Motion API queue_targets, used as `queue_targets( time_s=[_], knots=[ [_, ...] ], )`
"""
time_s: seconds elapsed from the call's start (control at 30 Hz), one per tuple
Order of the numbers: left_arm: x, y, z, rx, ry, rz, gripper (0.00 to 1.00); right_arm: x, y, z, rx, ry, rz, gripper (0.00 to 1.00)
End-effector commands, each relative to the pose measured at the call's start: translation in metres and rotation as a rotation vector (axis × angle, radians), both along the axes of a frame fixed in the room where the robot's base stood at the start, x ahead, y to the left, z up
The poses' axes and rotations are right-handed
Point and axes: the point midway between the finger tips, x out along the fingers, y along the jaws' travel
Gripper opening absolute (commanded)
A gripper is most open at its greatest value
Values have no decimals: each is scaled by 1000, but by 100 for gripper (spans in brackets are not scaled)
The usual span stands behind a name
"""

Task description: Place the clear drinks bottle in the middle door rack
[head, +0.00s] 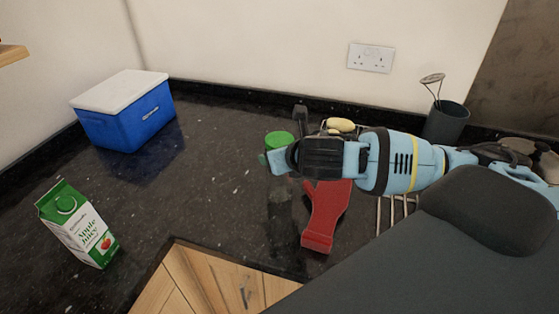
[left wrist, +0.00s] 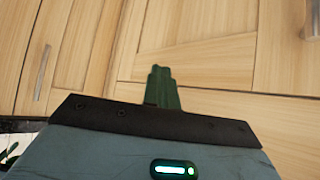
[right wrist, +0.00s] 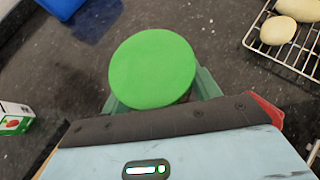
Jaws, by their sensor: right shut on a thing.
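The clear drinks bottle has a green cap (head: 279,141) and a see-through body that is hard to make out against the dark worktop. My right gripper (head: 274,161) is shut on it just below the cap. In the right wrist view the round green cap (right wrist: 153,69) sits between the two fingers and hides part of them. I cannot tell whether the bottle's base touches the worktop. My left gripper (left wrist: 164,86) shows only in the left wrist view, shut and empty in front of wooden cupboard doors. No door rack shows.
A blue cool box (head: 127,116) with a white lid stands at the back left. An apple juice carton (head: 78,226) stands at the front left. A red object (head: 325,219) lies close to the bottle. A wire rack (right wrist: 290,45) holds pale items. Worktop between carton and bottle is clear.

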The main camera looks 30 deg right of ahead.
Motion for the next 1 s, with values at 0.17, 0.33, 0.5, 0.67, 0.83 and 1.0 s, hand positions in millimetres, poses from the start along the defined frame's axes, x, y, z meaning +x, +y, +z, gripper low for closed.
queue_targets(
  time_s=[0.17, 0.33, 0.5, 0.67, 0.83, 1.0],
  knots=[
    [-2, 0, -3, 0, 7, 0, 0, 1, 0, 26, 1, -10, 0, 23],
    [-2, 0, -2, -1, 5, 1, 0, 1, 0, 59, 1, -12, 1, 23],
    [-2, -1, -2, -2, 4, 1, 0, 1, 0, 86, 0, -11, -1, 23],
    [-1, -1, -1, -2, 4, 1, 0, 1, 0, 98, 0, -7, -1, 23],
    [-1, -1, -1, -2, 4, 1, 0, 0, 0, 100, 0, -5, 0, 23],
    [0, -1, -1, -3, 2, 1, 0, 0, 0, 100, 0, -5, 0, 23]
  ],
)
